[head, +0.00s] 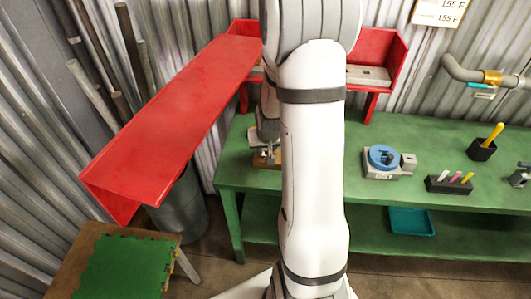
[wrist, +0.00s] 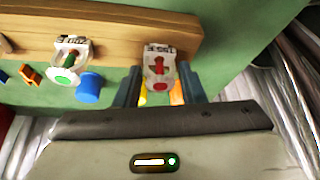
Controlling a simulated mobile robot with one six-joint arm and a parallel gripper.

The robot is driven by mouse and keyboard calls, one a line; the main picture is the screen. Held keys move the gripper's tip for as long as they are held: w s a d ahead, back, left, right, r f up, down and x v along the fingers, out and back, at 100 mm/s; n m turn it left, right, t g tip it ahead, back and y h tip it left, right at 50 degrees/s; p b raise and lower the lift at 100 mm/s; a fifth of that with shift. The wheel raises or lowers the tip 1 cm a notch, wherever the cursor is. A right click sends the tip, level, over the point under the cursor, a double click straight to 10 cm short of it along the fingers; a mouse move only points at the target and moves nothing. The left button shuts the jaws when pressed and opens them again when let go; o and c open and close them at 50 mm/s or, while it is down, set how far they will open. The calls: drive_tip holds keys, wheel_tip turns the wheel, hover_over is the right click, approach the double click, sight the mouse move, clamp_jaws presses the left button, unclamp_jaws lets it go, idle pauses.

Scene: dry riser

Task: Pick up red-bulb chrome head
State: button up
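The red-bulb chrome head (wrist: 158,62) stands at the wooden rack in the wrist view, its red bulb facing the camera. My gripper (wrist: 161,90) is right at it, with one dark finger on each side. The fingers are apart, and the head lies between their tips and yellow-orange pads. Whether the pads touch it is not clear. A second chrome head with a green bulb (wrist: 66,75) is on the left.
The wooden rack (wrist: 110,38) runs along the green bench (head: 240,150). A blue cylinder (wrist: 89,88) stands left of my fingers. In the head view, a red chute (head: 180,110) rises at left, and a blue round device (head: 383,156) sits to the right.

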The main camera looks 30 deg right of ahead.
drive_tip(key=c, duration=0.7)
